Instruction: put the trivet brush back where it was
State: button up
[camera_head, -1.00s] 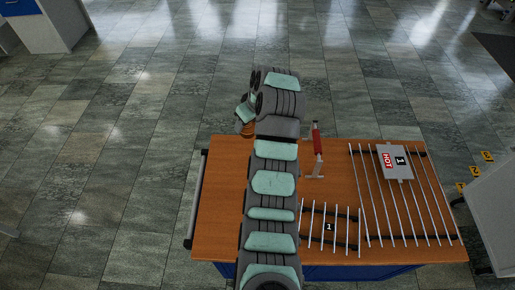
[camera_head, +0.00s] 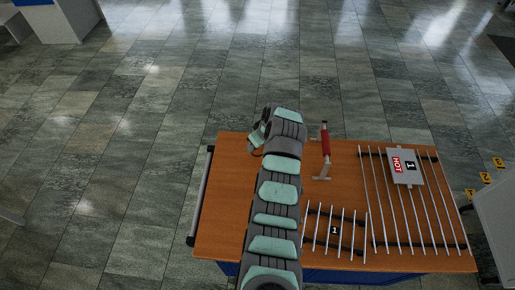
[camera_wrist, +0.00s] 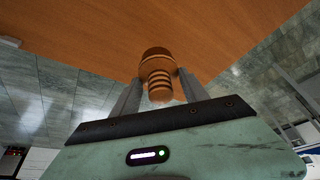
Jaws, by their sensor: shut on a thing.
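In the wrist view my gripper (camera_wrist: 160,86) is shut on a brown, ribbed, rounded piece, which I take to be the handle of the trivet brush (camera_wrist: 158,57). The rest of the brush is hidden. In the head view my arm hides the gripper's fingers and the brush, near the table's far edge. In the wrist view the wooden table top fills the upper part, beyond the brush; I cannot tell whether the brush touches it. A small rod rack marked 1 (camera_head: 335,230) and a larger rod rack (camera_head: 400,215) lie on the table's right half.
On the wooden table (camera_head: 222,215), a red-handled tool (camera_head: 325,143) stands just right of my arm. A grey plate marked HOT and 1 (camera_head: 405,167) lies on the larger rack. The table's left strip is clear.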

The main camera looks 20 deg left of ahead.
jog(key=shift+f, duration=1.8)
jog(key=shift+f, duration=0.15)
jog(key=o, duration=1.3)
